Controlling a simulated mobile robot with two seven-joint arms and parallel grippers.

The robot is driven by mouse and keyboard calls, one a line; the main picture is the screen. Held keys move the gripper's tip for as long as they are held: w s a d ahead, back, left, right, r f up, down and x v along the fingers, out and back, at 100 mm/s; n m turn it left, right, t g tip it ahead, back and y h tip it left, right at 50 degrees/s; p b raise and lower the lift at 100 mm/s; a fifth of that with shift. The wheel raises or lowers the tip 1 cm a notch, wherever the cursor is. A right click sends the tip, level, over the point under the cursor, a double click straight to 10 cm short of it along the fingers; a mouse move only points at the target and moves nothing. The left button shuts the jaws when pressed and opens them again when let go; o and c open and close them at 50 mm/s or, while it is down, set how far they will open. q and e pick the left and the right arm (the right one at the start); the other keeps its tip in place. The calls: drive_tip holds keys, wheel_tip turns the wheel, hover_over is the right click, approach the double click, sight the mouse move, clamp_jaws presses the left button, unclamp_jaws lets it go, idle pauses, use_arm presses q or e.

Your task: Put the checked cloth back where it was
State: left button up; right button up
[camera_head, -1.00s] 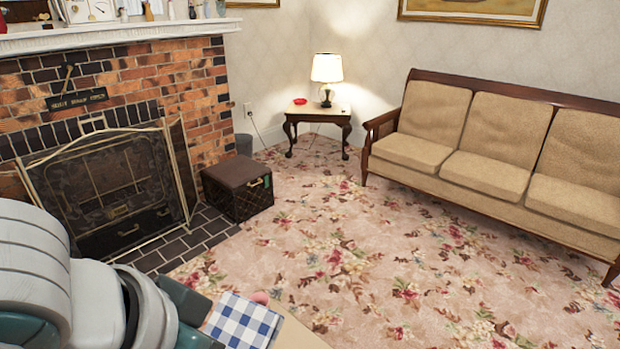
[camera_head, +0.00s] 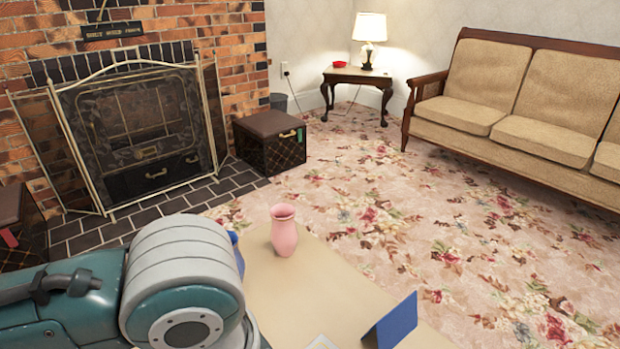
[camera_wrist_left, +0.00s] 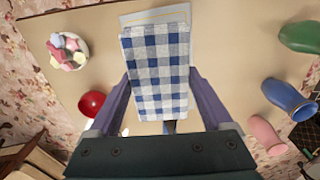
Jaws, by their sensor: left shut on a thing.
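The blue-and-white checked cloth (camera_wrist_left: 158,72) shows in the left wrist view, between the two fingers of my left gripper (camera_wrist_left: 161,88). The gripper is shut on it. The cloth looks flat and folded, and a pale striped sheet or cloth (camera_wrist_left: 138,17) shows past its far end. I cannot tell how high the cloth is above the tan table (camera_head: 300,295). In the head view my left arm fills the lower left, and the cloth and gripper are hidden. My right gripper is in neither view.
A pink vase (camera_head: 284,232) and a blue folded card (camera_head: 390,322) stand on the table. The table between is mostly bare.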

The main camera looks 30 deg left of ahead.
use_arm(q)
wheel_tip(320, 180, down, 9)
drive_tip(key=b, duration=0.4)
drive_tip(key=shift+f, duration=0.2)
wheel_tip(320, 180, down, 4)
drive_tip(key=b, duration=0.3)
drive_tip(key=shift+f, duration=0.25)
drive_tip(key=shift+r, duration=0.1)
drive_tip(key=o, duration=1.1)
drive_tip(key=shift+o, duration=0.2)
